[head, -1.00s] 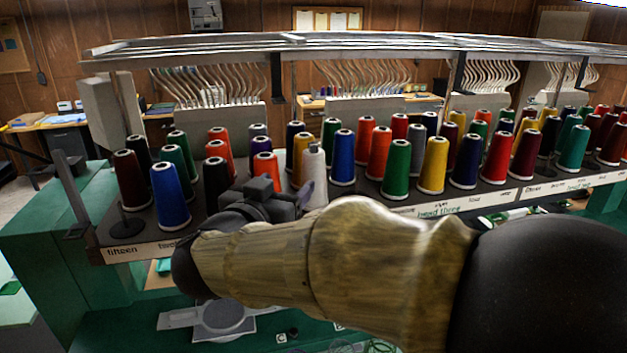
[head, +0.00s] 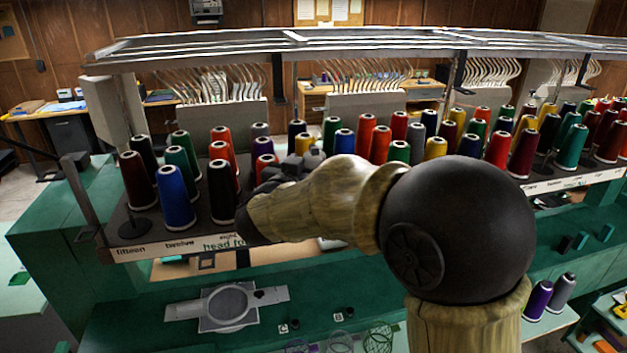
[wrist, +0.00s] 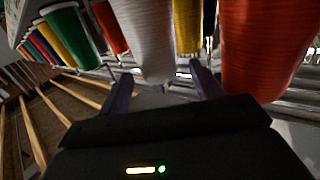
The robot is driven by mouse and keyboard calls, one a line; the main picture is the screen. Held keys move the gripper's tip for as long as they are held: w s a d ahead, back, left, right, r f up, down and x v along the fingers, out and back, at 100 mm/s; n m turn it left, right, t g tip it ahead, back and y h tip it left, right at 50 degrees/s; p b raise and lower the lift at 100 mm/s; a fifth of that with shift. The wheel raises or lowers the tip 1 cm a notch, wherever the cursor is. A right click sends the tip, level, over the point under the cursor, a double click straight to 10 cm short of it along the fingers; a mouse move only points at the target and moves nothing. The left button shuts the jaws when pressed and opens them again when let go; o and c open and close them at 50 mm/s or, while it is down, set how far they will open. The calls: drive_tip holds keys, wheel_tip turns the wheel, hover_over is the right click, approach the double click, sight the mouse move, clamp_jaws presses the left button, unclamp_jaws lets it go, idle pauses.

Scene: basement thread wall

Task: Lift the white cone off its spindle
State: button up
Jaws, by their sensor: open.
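The white cone (wrist: 148,40) stands out pale in the middle of the wrist view, its narrow end pointing down in that picture. My gripper (wrist: 162,84) is open, with one dark finger on each side of the cone's narrow end. I cannot tell whether either finger touches it. In the head view my gripper (head: 292,168) is among the cones on the left part of the rack, and my arm and gripper hide most or all of the white cone there. Its spindle is hidden.
An orange-red cone (wrist: 262,45) stands close to the right finger, and a yellow cone (wrist: 187,25) is behind. A blue cone (head: 175,197) and a black cone (head: 222,192) stand left of my gripper. An overhead metal rail (head: 330,48) spans the rack (head: 150,243).

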drive_tip(key=shift+d, duration=0.1)
drive_tip(key=shift+w+d+r+p, duration=0.1)
drive_tip(key=shift+w+r+p, duration=0.05)
drive_tip(key=shift+w+p, duration=0.2)
drive_tip(key=p+x, duration=0.1)
drive_tip(key=x, duration=0.1)
drive_tip(key=p+x, duration=0.2)
drive_tip(key=shift+r, duration=0.4)
drive_tip(key=shift+w+f, duration=0.2)
drive_tip(key=shift+w, duration=0.3)
drive_tip(key=shift+s+d, duration=0.1)
drive_tip(key=shift+s, duration=0.25)
drive_tip(key=shift+w, duration=0.15)
drive_tip(key=shift+c, duration=0.9)
clamp_jaws()
wheel_tip(320, 180, up, 10)
drive_tip(key=shift+r+b, duration=0.1)
drive_tip(key=shift+b, duration=0.9)
